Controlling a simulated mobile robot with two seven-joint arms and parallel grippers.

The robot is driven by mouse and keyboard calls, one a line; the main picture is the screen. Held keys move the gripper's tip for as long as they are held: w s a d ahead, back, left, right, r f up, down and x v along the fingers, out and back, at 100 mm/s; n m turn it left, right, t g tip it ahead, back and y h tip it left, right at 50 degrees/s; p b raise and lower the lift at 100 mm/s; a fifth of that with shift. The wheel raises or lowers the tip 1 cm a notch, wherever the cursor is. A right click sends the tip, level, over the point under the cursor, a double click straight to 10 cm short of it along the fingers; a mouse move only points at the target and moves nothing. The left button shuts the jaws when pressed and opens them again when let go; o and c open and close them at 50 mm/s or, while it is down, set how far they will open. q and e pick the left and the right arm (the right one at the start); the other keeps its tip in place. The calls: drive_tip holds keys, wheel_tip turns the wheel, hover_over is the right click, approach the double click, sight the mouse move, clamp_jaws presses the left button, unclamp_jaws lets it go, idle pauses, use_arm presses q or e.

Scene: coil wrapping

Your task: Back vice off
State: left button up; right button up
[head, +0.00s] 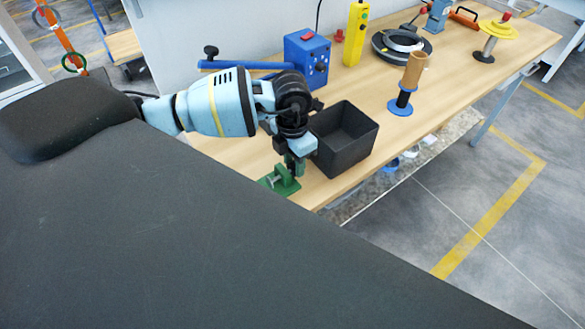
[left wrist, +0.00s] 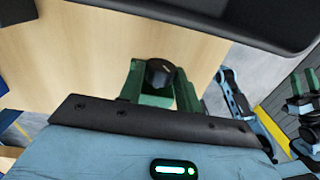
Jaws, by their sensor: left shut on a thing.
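The green vice (head: 283,184) stands at the front edge of the wooden bench, mostly below my left gripper. My left gripper (head: 292,164) points down over it and is shut on a part of it. The exact part between the fingertips is hidden in the head view.
A black open bin (head: 345,140) stands close to the right of my left gripper. Behind are a blue box (head: 306,58) with a red button and a yellow control box (head: 355,35). A spool stand (head: 401,102) is further right. Bare bench lies left of the vice.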

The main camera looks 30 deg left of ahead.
idle(0.3)
use_arm(q)
drive_tip(key=shift+s+d+y, duration=0.1)
drive_tip(key=shift+d+y, duration=0.05)
drive_tip(key=shift+y, duration=0.35)
drive_tip(key=shift+s+d+t+y, duration=0.1)
drive_tip(key=shift+d+t+y, duration=0.15)
drive_tip(key=shift+t+y, duration=0.4)
drive_tip(key=shift+f+y, duration=0.1)
drive_tip(key=shift+y, duration=0.65)
drive_tip(key=shift+s+d+f+t+y, duration=0.15)
drive_tip(key=shift+d+t+y, duration=0.15)
drive_tip(key=shift+y, duration=0.3)
drive_tip(key=shift+f+t+y, duration=0.1)
drive_tip(key=shift+t+y, duration=0.35)
drive_tip(key=shift+y, duration=0.55)
